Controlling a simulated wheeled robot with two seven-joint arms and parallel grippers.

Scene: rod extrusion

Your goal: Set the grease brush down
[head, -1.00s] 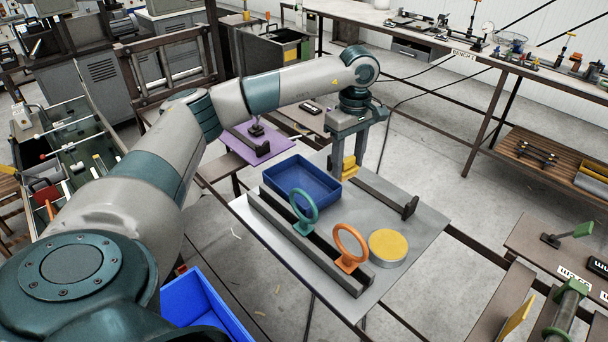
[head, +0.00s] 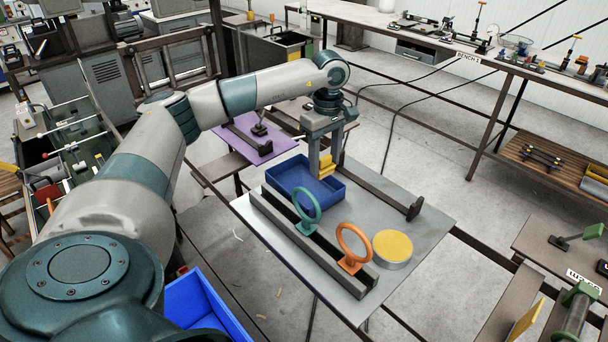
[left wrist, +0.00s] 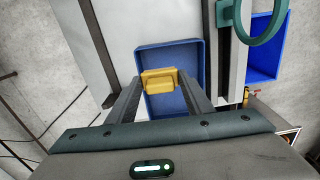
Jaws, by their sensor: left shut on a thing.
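My left gripper (head: 324,158) points down over the right back part of a shallow blue tray (head: 284,194). It is shut on a yellow piece (head: 328,169), which I take to be the grease brush; its handle and bristles cannot be told apart. In the left wrist view the yellow piece (left wrist: 158,80) sits between the two fingers, with the blue tray (left wrist: 169,48) below it. I cannot tell whether the piece touches the tray floor. My right gripper is not in view.
The tray stands on a grey table (head: 425,232). A dark rail (head: 380,190) lies to its right. A teal ring (head: 307,207) and an orange ring (head: 353,245) stand in front, near a round yellow-topped tin (head: 393,248). A blue bin (head: 205,305) sits below, front left.

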